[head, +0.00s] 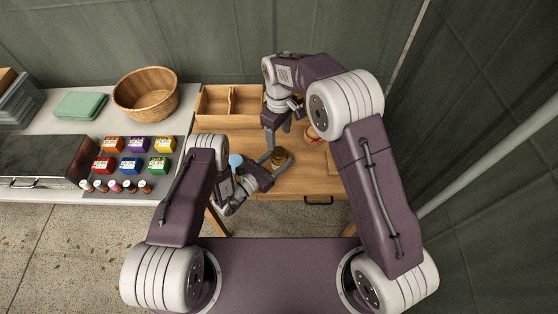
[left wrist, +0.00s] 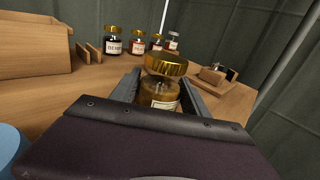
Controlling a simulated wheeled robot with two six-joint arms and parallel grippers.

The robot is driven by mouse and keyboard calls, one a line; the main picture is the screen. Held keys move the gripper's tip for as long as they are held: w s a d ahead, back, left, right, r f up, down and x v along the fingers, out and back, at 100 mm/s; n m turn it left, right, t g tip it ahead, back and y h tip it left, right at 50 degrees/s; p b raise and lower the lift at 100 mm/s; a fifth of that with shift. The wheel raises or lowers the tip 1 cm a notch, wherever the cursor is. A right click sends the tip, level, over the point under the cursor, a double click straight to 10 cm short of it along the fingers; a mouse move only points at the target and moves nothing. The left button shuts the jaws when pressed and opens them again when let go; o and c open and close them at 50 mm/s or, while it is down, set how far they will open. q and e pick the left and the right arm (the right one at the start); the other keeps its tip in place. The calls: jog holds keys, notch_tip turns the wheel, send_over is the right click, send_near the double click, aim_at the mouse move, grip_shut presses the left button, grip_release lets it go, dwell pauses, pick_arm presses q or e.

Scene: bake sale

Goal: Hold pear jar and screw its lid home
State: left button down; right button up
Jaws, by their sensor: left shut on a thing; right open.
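The pear jar is a small glass jar of amber-brown content with a pale label (left wrist: 160,94) and a gold lid (left wrist: 166,64) on top. In the left wrist view the lid looks slightly tilted; I cannot tell how far it is threaded. The jar (head: 279,158) is near the front edge of the wooden table in the head view. My left gripper (left wrist: 160,100) is shut around the jar body, one finger on each side; the label is not readable. My right gripper (head: 279,130) is open and empty, behind the jar, its fingers pointing down.
A wooden divided box (head: 214,104) stands at the back left of the table. Several gold-lidded jars (left wrist: 114,42) stand at the back in the wrist view. A wooden block (left wrist: 212,75) lies to the right. A blue round thing (head: 235,160) is left of my left gripper.

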aim_at(279, 152)
jog(key=n, duration=0.6)
jog(key=shift+n, duration=0.4)
jog(key=n, duration=0.5)
jog(key=shift+n, duration=0.3)
jog(key=n, duration=0.3)
jog(key=shift+n, duration=0.4)
notch_tip(279, 152, down, 8)
jog(key=shift+f, duration=0.1)
